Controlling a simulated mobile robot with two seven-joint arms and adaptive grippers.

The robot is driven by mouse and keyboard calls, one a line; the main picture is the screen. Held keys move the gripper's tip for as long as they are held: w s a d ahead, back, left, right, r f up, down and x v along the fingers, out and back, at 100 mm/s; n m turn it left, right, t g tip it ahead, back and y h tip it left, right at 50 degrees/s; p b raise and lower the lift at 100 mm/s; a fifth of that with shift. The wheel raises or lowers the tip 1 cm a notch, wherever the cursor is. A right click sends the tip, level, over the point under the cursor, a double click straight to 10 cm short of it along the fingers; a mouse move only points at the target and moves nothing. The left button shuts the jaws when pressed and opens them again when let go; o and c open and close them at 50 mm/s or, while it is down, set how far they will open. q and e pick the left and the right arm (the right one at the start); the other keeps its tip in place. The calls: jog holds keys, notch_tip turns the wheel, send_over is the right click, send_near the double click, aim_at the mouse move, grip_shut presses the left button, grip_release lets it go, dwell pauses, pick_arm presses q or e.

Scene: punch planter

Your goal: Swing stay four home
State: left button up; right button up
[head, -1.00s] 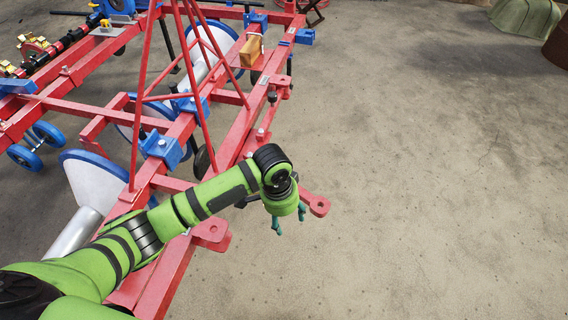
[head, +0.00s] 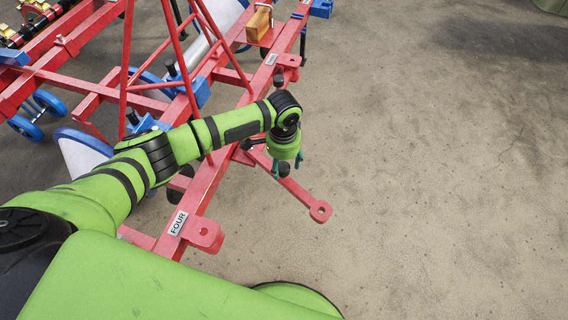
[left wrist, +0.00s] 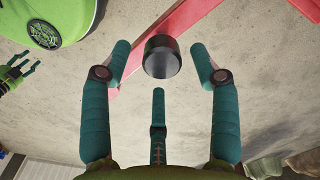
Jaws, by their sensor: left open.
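A red stay (head: 302,194) with an eye at its free end sticks out from the planter's red beam (head: 215,177), angled down and right over bare floor. A plate reading FOUR (head: 178,223) sits on the beam beside a red lug (head: 205,235). My left gripper (head: 288,168) is open over the stay, fingers pointing down. In the left wrist view a black knob (left wrist: 161,57) stands at the red bar, between the spread fingertips (left wrist: 160,70); contact cannot be told. My right gripper seems to show small at that view's left edge (left wrist: 17,72).
Another red lug (head: 288,62) juts from the beam farther up. A wooden block (head: 260,22), blue clamps, wheels and a white disc (head: 80,155) belong to the planter on the left. Bare concrete floor to the right is free.

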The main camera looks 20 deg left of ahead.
pick_arm(q)
jog(key=shift+f, duration=0.65)
jog(key=shift+w+f, duration=0.1)
jog(key=shift+f, duration=0.35)
grip_shut()
pick_arm(e)
jog(key=shift+w+a, duration=0.15)
jog(key=shift+w, duration=0.8)
